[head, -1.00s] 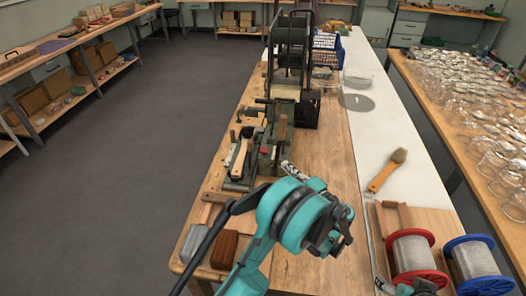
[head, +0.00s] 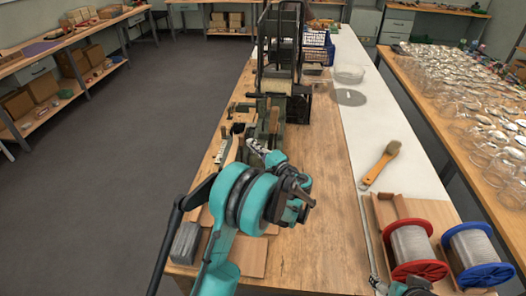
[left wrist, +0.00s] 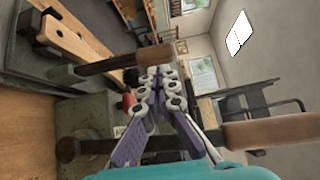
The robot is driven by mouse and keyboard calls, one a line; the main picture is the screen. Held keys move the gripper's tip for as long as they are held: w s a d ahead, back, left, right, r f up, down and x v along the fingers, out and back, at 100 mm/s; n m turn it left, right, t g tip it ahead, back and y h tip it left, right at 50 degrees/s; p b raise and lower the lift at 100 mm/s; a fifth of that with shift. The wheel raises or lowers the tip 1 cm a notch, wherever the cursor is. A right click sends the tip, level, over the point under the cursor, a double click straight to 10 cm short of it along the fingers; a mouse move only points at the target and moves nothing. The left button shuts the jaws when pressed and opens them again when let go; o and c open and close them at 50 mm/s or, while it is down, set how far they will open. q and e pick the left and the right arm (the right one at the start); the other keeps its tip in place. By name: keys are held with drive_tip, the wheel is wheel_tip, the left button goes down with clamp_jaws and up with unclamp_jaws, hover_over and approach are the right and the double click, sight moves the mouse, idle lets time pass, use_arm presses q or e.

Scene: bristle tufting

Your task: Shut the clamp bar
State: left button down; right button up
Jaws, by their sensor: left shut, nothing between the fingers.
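The green bench machine (head: 272,125) stands on the wooden bench, with upright wooden handles. My left gripper (head: 258,150) is at the machine's near end. In the left wrist view my left gripper (left wrist: 156,78) is shut and empty, its tips close to a wooden-handled lever (left wrist: 125,61); I cannot tell whether they touch. A second wooden handle (left wrist: 270,132) is on the right of that view. I cannot tell for sure which lever is the clamp bar. My right gripper (head: 378,284) shows only in part at the bottom edge.
A tall dark reel frame (head: 280,50) stands behind the machine. A grey block (head: 185,243) lies at the bench's near left. A brush (head: 381,165) and red (head: 411,245) and blue (head: 475,252) wire spools are on the right. Bare wood (head: 325,180) lies between.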

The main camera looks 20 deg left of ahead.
use_arm(q)
drive_tip(key=shift+a, duration=0.3)
drive_tip(key=shift+r, duration=0.1)
drive_tip(key=shift+s+a+r+n+g+h+p, duration=0.1)
drive_tip(key=shift+a+r+n+g+h+p, duration=0.15)
drive_tip(key=shift+a+n+h+p, duration=0.2)
drive_tip(key=shift+s+a+r+n+g+h+p, duration=0.1)
drive_tip(key=shift+a+r+n+g+h+p, duration=0.2)
drive_tip(key=shift+n+p, duration=0.2)
drive_tip(key=s+a+f+n+h+p, duration=0.1)
drive_tip(key=s+a+f+n+h, duration=0.1)
drive_tip(key=a, duration=0.5)
drive_tip(key=s+a+f+n+h+p, duration=0.1)
drive_tip(key=s+a+f+n+h, duration=0.1)
drive_tip(key=a+f+n+h, duration=0.3)
wheel_tip(320, 180, down, 2)
drive_tip(key=a+h, duration=0.2)
drive_tip(key=h, duration=0.2)
drive_tip(key=shift+a, duration=0.25)
